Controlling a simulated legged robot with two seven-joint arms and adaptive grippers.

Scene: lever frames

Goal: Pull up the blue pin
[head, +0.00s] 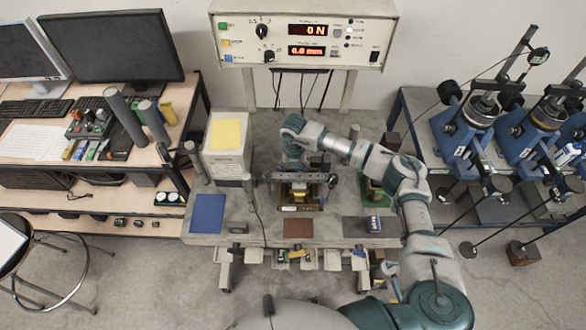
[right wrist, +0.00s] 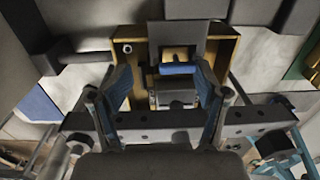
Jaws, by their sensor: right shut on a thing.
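In the right wrist view the blue pin (right wrist: 178,69) shows as a short blue bar lying crosswise between the fingers of my right gripper (right wrist: 166,72). The gripper is shut on it, with the fingers on either side. Around and behind the pin is a brass-coloured box-like housing (right wrist: 225,50) with dark metal parts. In the head view my right gripper (head: 297,172) points down over this housing (head: 301,207) at the middle of the bench. The arm and gripper hide the pin there. My left gripper is not in view.
A control panel (head: 303,35) stands behind the bench. A blue mat (head: 207,213), a brown mat (head: 298,228) and a box with a yellow top (head: 227,160) are on the bench.

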